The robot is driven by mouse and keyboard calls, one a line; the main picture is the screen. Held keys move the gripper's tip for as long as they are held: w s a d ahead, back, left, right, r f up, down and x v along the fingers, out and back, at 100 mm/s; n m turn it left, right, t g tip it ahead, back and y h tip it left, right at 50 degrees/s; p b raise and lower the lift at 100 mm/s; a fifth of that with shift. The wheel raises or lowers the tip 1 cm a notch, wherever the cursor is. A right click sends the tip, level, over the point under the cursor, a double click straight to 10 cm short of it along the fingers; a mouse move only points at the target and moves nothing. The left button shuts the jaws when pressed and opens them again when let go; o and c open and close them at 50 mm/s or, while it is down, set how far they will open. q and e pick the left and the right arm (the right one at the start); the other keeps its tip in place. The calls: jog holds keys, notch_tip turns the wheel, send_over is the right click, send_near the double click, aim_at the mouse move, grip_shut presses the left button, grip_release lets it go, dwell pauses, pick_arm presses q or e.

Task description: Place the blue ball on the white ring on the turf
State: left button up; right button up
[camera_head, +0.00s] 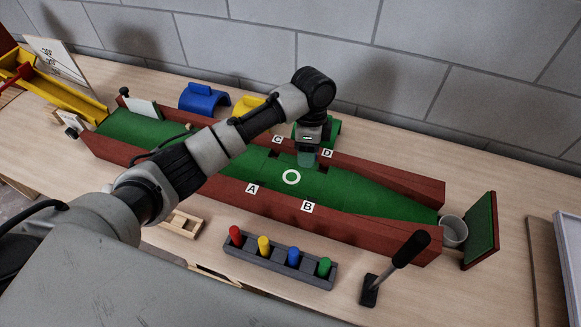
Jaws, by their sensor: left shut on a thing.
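The white ring (291,177) is a thin circle marked on the green turf (240,165) of a long red-walled lane, between labels A, B, C and D. My left gripper (307,158) points down over the turf, just beyond and slightly right of the ring, close to the far wall by label D. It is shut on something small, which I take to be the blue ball. The ball itself is hidden or too small to make out, and I see it nowhere else. I cannot tell how high the fingertips are. My right gripper is out of view.
Red walls (400,179) flank the lane. A rack (278,265) with several coloured pegs and a black-handled putter (395,262) stand in front. A grey cup (453,232) is at the right end. Blue (203,97) and yellow arches stand behind.

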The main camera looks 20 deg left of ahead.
aim_at(291, 178)
pick_arm(q)
jog(key=a+f, duration=0.1)
jog(key=s+a, duration=0.1)
jog(key=a, duration=0.1)
jog(key=shift+f, duration=0.4)
jog(key=shift+s+a+f, duration=0.15)
jog(key=shift+a+f, duration=0.2)
jog(key=shift+w+x, duration=0.2)
jog(key=shift+x, duration=0.75)
jog(key=shift+w+x, duration=0.2)
jog(key=shift+x, duration=0.75)
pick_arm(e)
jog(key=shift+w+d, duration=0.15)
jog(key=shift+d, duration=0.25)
pick_arm(q)
jog(key=shift+f, duration=0.1)
jog(key=o, duration=0.9)
jog(key=shift+f, duration=0.1)
jog(key=v, duration=1.2)
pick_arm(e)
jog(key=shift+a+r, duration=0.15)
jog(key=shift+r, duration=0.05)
pick_arm(q)
jog(key=shift+s, duration=0.1)
